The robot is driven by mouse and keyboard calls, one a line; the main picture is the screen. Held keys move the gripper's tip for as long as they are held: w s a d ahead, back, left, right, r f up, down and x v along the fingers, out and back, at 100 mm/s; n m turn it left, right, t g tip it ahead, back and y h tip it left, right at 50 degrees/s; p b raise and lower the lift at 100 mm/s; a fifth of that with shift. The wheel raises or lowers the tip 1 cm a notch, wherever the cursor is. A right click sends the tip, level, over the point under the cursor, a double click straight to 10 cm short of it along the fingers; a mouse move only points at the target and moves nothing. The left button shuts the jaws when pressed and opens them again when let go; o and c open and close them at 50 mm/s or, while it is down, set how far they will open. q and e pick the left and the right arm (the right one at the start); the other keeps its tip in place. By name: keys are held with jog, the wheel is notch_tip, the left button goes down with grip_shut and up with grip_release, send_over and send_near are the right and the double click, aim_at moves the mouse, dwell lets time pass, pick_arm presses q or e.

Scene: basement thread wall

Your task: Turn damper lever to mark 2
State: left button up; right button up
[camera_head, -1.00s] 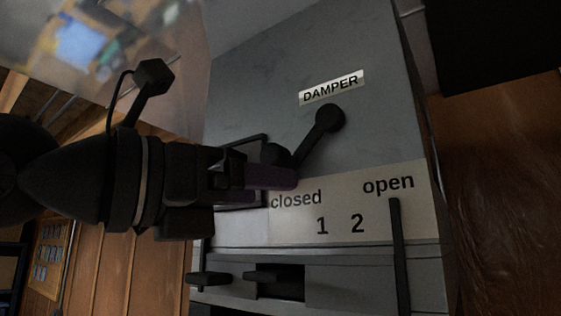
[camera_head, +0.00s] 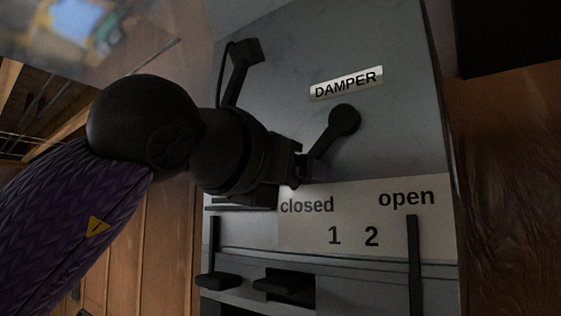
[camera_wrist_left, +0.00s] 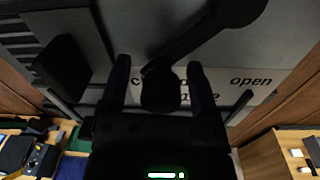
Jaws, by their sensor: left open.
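The dark damper lever (camera_head: 344,119) is on the grey panel below the DAMPER label (camera_head: 346,83). Its arm slants down and left from the pivot, toward the "closed" side of the scale (camera_head: 352,215). Mark 2 (camera_head: 371,236) lies to the right of mark 1 (camera_head: 334,236). My left gripper (camera_head: 304,168) is at the lever's lower end and hides it in the head view. In the left wrist view, the open fingers (camera_wrist_left: 160,68) stand on either side of the lever's knob (camera_wrist_left: 160,93), with visible gaps. My right gripper is not in view.
Dark latches (camera_head: 285,284) and a vertical bar (camera_head: 413,262) stand out below the scale. A wooden wall (camera_head: 509,190) lies to the right of the panel. In the left wrist view, a workbench with items (camera_wrist_left: 38,155) lies at the lower left.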

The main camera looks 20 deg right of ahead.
pick_arm(q)
grip_shut()
jog(key=shift+s, duration=0.1)
jog(key=shift+r, duration=0.2)
dwell(1.0)
